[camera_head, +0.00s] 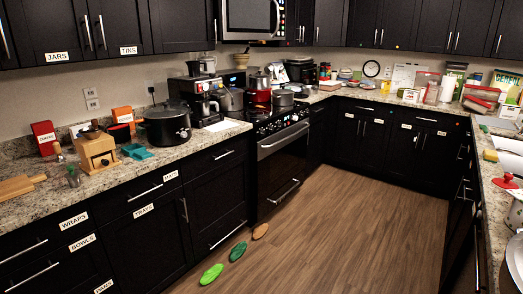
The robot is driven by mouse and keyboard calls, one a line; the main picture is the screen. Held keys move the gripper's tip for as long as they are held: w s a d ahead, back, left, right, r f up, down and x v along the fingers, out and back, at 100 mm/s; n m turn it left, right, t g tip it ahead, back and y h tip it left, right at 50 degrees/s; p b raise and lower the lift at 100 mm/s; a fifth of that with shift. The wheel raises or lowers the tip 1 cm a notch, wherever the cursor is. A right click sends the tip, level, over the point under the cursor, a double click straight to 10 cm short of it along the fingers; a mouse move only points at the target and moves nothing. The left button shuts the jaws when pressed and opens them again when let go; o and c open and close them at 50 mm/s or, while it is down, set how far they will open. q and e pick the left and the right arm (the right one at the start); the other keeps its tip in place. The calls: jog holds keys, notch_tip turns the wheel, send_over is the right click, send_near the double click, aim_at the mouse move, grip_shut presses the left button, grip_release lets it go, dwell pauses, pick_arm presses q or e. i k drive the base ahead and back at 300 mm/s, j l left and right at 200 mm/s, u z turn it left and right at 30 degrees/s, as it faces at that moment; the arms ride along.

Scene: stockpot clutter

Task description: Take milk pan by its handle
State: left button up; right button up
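Several pots stand on and around the stove at the back. A small grey pan (283,98) sits at the right of the stovetop and may be the milk pan. It is too small to make out its handle clearly. A red pot (257,96) stands to its left, with a steel pot (259,80) behind or above it. Neither of my grippers is in view.
The stove (284,150) is set into the left counter (190,150), past a coffee machine (203,98). A wooden grinder (96,150) and boxes crowd the near left. Three oval mats (237,251) lie along the left cabinets. The middle floor (345,220) is clear.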

aim_at(307, 89)
jog(key=i+j+z, duration=0.15)
jog(key=i, duration=0.25)
jog(key=i+z, duration=0.1)
jog(key=i, duration=0.3)
jog(key=i+j+z, duration=0.15)
jog(key=i, duration=0.25)
jog(key=j, duration=0.05)
